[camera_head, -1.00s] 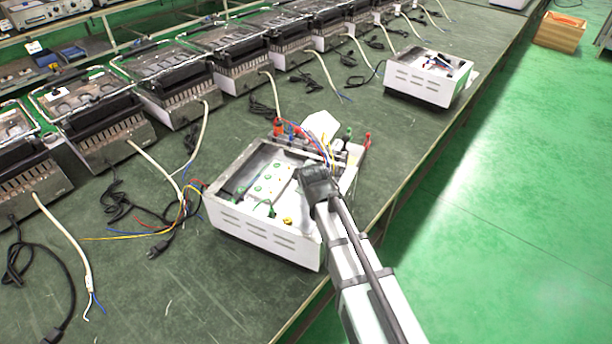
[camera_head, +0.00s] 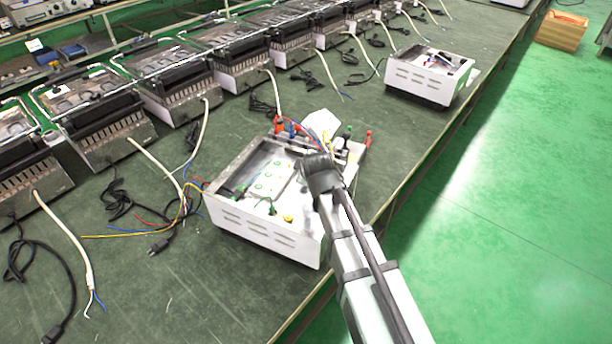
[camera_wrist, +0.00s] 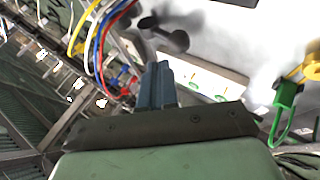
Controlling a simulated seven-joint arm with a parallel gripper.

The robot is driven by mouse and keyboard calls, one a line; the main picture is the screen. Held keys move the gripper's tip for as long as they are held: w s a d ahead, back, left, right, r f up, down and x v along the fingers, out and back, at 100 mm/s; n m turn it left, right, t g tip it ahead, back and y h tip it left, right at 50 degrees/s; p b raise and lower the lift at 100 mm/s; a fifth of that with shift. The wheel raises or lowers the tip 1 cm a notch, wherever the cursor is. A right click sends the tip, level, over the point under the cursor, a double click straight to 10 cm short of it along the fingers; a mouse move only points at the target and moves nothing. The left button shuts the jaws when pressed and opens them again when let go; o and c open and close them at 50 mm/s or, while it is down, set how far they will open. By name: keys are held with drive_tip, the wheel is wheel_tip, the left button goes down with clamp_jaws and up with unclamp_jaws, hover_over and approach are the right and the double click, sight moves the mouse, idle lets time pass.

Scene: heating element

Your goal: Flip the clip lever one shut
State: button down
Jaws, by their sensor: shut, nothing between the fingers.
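An open white box (camera_head: 265,238) stands on the green bench with small levers and clips inside. A green lever (camera_head: 271,209) and a yellow one (camera_head: 287,218) sit near its front wall. The green lever (camera_wrist: 284,102) and yellow lever (camera_wrist: 312,66) also show at the right of the wrist view. I cannot tell which lever is number one. My gripper (camera_head: 312,158) is over the right part of the box and hides what lies below it. In the wrist view its fingers (camera_wrist: 158,72) are together and empty, close to a blurred dark knobbed part (camera_wrist: 172,36); contact is unclear.
Yellow, white, blue and red wires (camera_wrist: 100,40) run at the left of the wrist view. Red and green terminals (camera_head: 367,139) stand at the box's back right. A second white box (camera_head: 425,82) is farther back. Heater units (camera_head: 100,115) and loose cords line the bench's left side.

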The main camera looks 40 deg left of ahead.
drive_tip(key=v, duration=1)
drive_tip(key=shift+s, duration=0.25)
drive_tip(key=shift+d, duration=0.1)
